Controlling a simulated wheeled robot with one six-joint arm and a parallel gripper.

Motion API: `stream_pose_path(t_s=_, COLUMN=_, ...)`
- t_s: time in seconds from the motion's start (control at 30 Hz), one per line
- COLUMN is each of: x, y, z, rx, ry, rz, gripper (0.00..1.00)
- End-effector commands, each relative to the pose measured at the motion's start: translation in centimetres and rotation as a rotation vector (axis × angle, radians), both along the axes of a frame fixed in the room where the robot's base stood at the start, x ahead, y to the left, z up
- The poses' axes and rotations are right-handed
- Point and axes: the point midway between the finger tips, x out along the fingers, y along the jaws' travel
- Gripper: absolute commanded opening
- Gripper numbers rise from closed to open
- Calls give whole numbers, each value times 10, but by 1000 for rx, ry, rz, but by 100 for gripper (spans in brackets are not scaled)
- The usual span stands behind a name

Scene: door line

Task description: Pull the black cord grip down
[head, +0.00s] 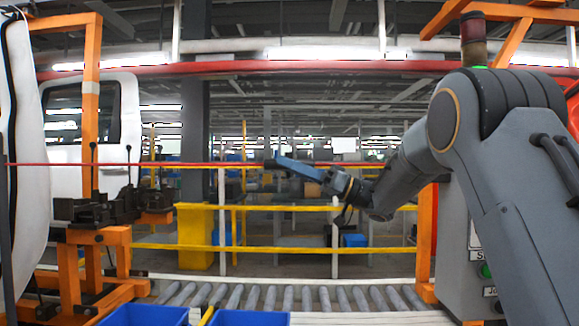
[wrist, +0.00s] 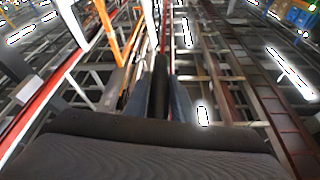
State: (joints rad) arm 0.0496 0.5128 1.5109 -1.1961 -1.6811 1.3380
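The black cord grip (wrist: 160,80) shows in the wrist view as a dark upright bar with the red cord (wrist: 166,22) running away beyond it. My gripper (wrist: 161,92) has one blue-grey finger close along each side of the grip, with no clear gap, and looks shut on it. In the head view my gripper (head: 291,166) is at the height of the red cord (head: 120,164), which runs level and straight across the picture. The dark end of the grip (head: 269,163) shows just left of the fingertips; the rest is hidden by the fingers.
A roller conveyor (head: 290,297) crosses below, with blue bins (head: 145,315) in front of it. A yellow railing (head: 290,249) stands behind. An orange fixture (head: 115,240) and white vehicle body are at the left. A control box (head: 463,250) is at the right, partly behind my arm.

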Motion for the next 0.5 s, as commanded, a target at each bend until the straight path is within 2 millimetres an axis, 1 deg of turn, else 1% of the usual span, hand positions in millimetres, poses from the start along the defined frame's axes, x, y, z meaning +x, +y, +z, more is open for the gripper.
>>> stream_pose_path(t_s=0.03, x=0, y=0, z=0, rx=0, ry=0, rz=0, gripper=2)
stream_pose_path(t_s=0.07, x=0, y=0, z=0, rx=0, ry=0, rz=0, gripper=0)
stream_pose_path(t_s=0.27, x=0, y=0, z=-3, rx=0, ry=1, rz=0, gripper=0)
stream_pose_path(t_s=0.37, x=1, y=0, z=-13, rx=0, ry=2, rz=0, gripper=0)
stream_pose_path(t_s=0.5, x=1, y=0, z=-36, rx=0, ry=3, rz=0, gripper=0)
